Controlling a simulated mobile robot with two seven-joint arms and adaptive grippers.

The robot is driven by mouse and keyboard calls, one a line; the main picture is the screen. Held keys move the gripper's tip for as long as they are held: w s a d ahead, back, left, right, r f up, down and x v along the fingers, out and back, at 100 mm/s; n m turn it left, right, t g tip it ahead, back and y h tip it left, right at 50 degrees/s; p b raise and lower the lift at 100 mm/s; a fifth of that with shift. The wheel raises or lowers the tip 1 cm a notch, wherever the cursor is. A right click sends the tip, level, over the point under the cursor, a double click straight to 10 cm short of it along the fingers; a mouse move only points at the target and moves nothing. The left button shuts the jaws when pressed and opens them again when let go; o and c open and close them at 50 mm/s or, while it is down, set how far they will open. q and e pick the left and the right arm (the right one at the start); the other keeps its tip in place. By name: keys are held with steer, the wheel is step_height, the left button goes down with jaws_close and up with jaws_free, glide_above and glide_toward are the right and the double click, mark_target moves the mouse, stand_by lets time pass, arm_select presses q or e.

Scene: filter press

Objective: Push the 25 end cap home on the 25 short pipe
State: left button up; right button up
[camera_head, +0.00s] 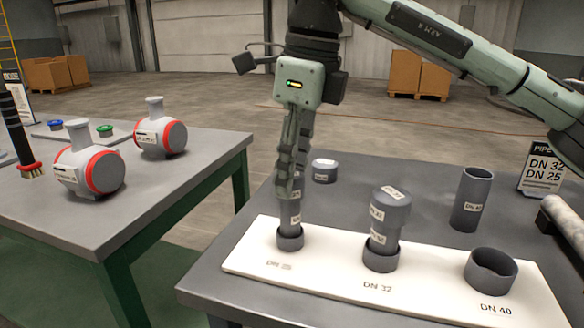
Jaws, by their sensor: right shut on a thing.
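My right gripper (287,186) comes down from above and is shut around the upper part of the dark grey 25 short pipe (290,216). The pipe stands upright in the DN 25 socket (289,241) on the white board. The fingers hide the pipe's top end. A small grey cap (323,171) stands loose on the table just behind and right of the fingers, apart from the pipe; its size looks right for the 25 end cap, but its label is too small to read. My left gripper is out of view.
On the white board (246,262), a capped pipe (385,219) stands in the DN 32 socket, close right of the gripper. The DN 40 socket (490,272) is empty. A taller pipe (472,198) and a sign (542,168) stand behind. A second table (190,195) holds two red-banded grey vessels.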

mark_target(297, 176)
steer(key=shift+f, duration=0.35)
steer(key=o, duration=0.8)
steer(key=shift+c, duration=0.2)
steer(key=shift+r, duration=0.15)
steer(key=shift+s+d+r+p, duration=0.1)
steer(key=shift+d+r+p, duration=0.1)
steer(key=shift+r+p, duration=0.9)
steer(key=shift+s+d+r+p, duration=0.15)
steer(key=shift+r+p, duration=0.4)
steer(key=shift+r, duration=1.05)
steer(key=shift+d+r, duration=0.25)
steer(key=shift+r, duration=1.1)
steer(key=shift+d+r, duration=0.2)
steer(key=shift+r, duration=1.15)
